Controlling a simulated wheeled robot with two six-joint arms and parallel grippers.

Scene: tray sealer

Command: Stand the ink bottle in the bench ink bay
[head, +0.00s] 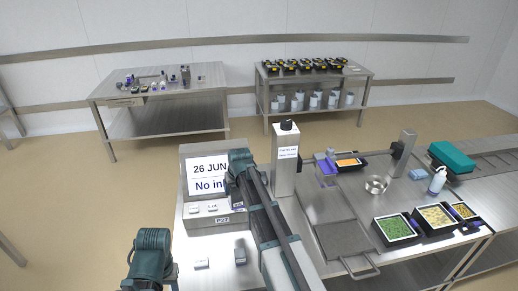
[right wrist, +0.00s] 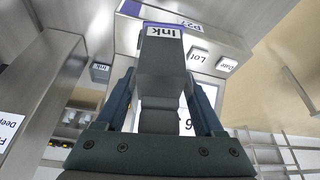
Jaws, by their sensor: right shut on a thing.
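My right gripper (right wrist: 163,82) is shut on a dark grey block with a narrower dark neck, which I take as the ink bottle (right wrist: 160,68). In the right wrist view a white "Ink" label (right wrist: 164,32) shows at its far end; I cannot tell whether it is on the bottle or the printer. In the head view my right gripper (head: 232,186) is over the printer (head: 188,172), and my arm hides most of it and the bottle. A smaller dark block marked "Ink" (right wrist: 100,71) shows at left in the wrist view.
The printer screen reads "26 JUN" and "No in…", the rest hidden. A metal post (head: 285,165) stands close right of my arm. A small grey block (head: 240,255) and a white piece (head: 202,263) lie on the bench front. Food trays (head: 397,230) stand at right.

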